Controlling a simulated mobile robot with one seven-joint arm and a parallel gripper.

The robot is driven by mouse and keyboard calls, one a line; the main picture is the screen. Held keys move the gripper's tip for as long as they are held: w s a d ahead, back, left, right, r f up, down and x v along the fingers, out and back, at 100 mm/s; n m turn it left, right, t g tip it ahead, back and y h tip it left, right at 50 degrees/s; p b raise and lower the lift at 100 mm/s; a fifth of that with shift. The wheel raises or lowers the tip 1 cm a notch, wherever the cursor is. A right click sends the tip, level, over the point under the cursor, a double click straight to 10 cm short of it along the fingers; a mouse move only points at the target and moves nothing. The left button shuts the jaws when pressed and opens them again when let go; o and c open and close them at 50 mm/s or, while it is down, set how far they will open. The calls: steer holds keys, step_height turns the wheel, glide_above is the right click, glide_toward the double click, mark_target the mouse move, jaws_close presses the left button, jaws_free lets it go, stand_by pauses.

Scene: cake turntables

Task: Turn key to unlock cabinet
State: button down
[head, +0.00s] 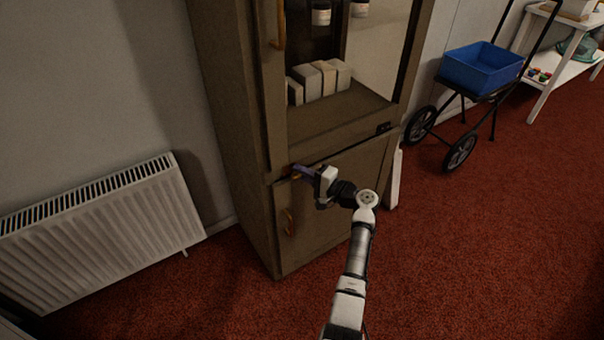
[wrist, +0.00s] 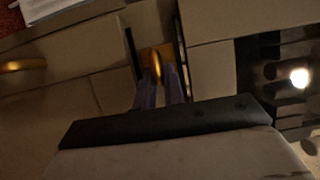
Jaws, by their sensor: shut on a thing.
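The cabinet (head: 231,110) is tall and brown, with an open or glazed upper part and a closed lower door (head: 322,215). A brass-coloured key (wrist: 157,66) sits at a brass plate on the cabinet front in the wrist view. My gripper (head: 298,172) is at the cabinet front near the top left of the lower door. In the wrist view its two purple fingers (wrist: 159,88) are closed around the key. The fingers hide part of the key, and I cannot tell how far it is turned.
Brass handles are on the upper door (head: 281,25) and the lower door (head: 289,222). A white radiator (head: 100,228) stands left. A cart with a blue bin (head: 480,70) and a white shelf (head: 545,85) stand right. Red carpet (head: 480,240) is clear at the right.

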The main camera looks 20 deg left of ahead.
stand_by(0.4)
steer(key=c, duration=1.5)
jaws_free()
steer(key=b+v, duration=0.1)
steer(key=v, duration=1.3)
steer(key=shift+b, duration=0.4)
steer(key=shift+a, duration=0.1)
